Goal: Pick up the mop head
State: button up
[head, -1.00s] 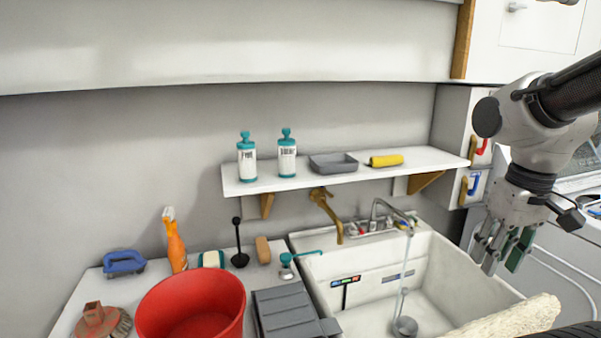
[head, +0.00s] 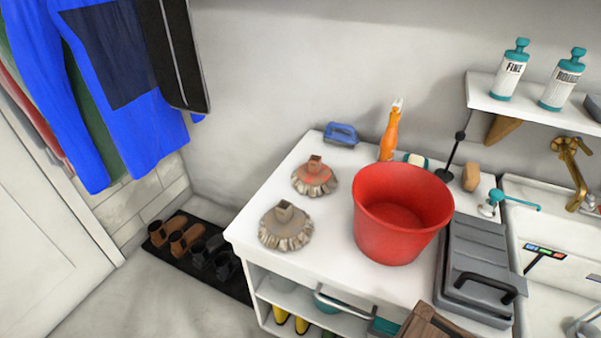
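Two mop heads sit on the white counter (head: 345,280), left of a red bucket. The nearer mop head (head: 286,227) has a beige-brown cap and square socket, with a greyish fringe. The farther mop head (head: 314,178) has a reddish cap and socket and a similar fringe. Both rest socket up, apart from each other and from the bucket. My gripper is out of the picture now.
The red bucket (head: 400,215) stands right of the mop heads. A blue brush (head: 341,134) and an orange spray bottle (head: 390,135) are behind. A grey case (head: 478,270) lies at right. Jackets (head: 110,95) hang left above shoes on a mat (head: 200,250).

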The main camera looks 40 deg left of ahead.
aim_at(314, 174)
jog(key=k+j+u, duration=0.2)
jog(key=j, duration=0.55)
jog(key=j+u, duration=0.2)
jog(key=j, duration=0.55)
jog(key=j+u, duration=0.2)
jog(key=j, duration=0.55)
jog(key=i+j+u, duration=0.15)
jog(key=j, duration=0.6)
jog(key=i+j+u, duration=0.2)
jog(key=j, duration=0.6)
jog(key=k+l, duration=0.15)
jog(key=l, duration=0.1)
